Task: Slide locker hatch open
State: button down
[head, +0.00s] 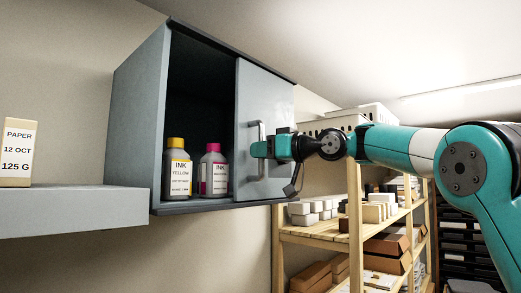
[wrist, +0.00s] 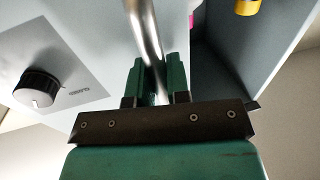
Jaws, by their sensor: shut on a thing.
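The locker (head: 139,127) is a grey wall cabinet in the head view. Its hatch (head: 276,97) is a flat grey panel covering the right part of the front, and the left part stands open. A metal bar handle (head: 261,130) stands upright near the hatch's left edge; it also shows in the wrist view (wrist: 144,32). My gripper (head: 259,149) is at the lower part of the handle. In the wrist view its green fingers (wrist: 154,82) are on both sides of the bar, shut on it.
A yellow-capped ink bottle (head: 177,169) and a magenta-capped ink bottle (head: 213,170) stand inside the locker's open part. A grey shelf (head: 70,207) with a paper box (head: 19,152) is at left. A wooden rack (head: 318,238) with boxes stands below right. A black knob (wrist: 37,88) shows in the wrist view.

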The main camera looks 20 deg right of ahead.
jog(key=c, duration=1.1)
grip_release()
jog(key=b+v, duration=0.6)
jog(key=v, duration=1.1)
jog(key=shift+s+d, duration=0.1)
jog(key=shift+d, duration=0.05)
